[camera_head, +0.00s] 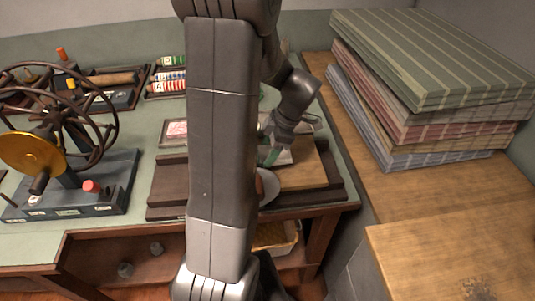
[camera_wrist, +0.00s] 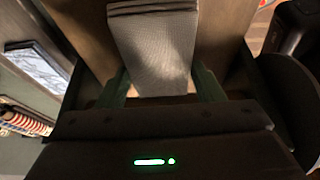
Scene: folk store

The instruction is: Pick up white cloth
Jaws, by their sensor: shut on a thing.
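The white cloth (camera_wrist: 155,50) looks pale grey and folded in the wrist view, with several layered folds at its far end. My gripper (camera_wrist: 160,88) has its two green fingers on either side of the cloth, shut on it. In the head view my gripper (camera_head: 270,157) points down over the wooden board on the table, at the right of my arm. A small pale part of the cloth (camera_head: 285,157) shows beside the fingers there; my arm and gripper hide the rest.
A device with a yellow wheel (camera_head: 32,152) stands on the left. Striped folded fabrics (camera_head: 430,60) are stacked on the right-hand wooden counter (camera_head: 400,200). Small rolls lie in a rack (camera_head: 172,75) at the back. A framed picture (camera_wrist: 38,68) lies left of my gripper.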

